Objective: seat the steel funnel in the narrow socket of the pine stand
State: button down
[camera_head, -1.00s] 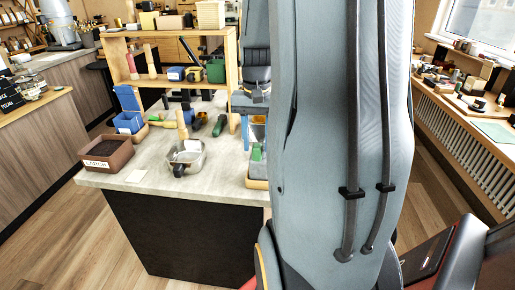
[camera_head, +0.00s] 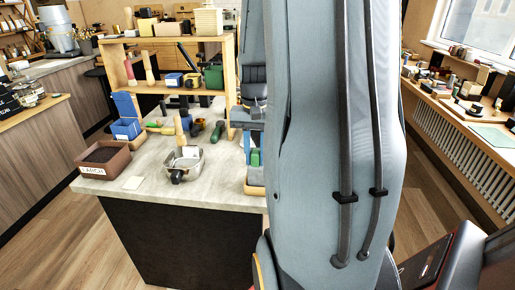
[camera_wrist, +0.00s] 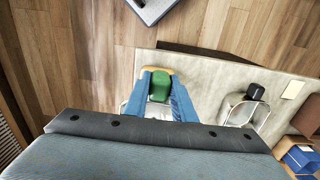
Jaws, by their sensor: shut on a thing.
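My gripper (camera_wrist: 160,88) has blue fingers, closed on a green piece (camera_wrist: 160,86) with a rounded top that fills the gap between them. A pale grey patch shows nearer the palm, too small to name. In the head view the green piece (camera_head: 255,158) stands over a wood-rimmed tray (camera_head: 254,190) at the bench's right end. My arm hides much of that area. I cannot pick out the steel funnel for certain. I cannot tell the pine stand or its narrow socket apart from the other wooden things.
A wooden shelf (camera_head: 170,40) rises behind.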

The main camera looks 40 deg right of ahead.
jog(key=shift+r, duration=0.25)
jog(key=shift+r+p, duration=0.35)
jog(key=shift+p, duration=0.15)
jog(key=shift+r+p, duration=0.5)
jog(key=shift+r+p, duration=2.15)
jog(key=shift+r, duration=0.3)
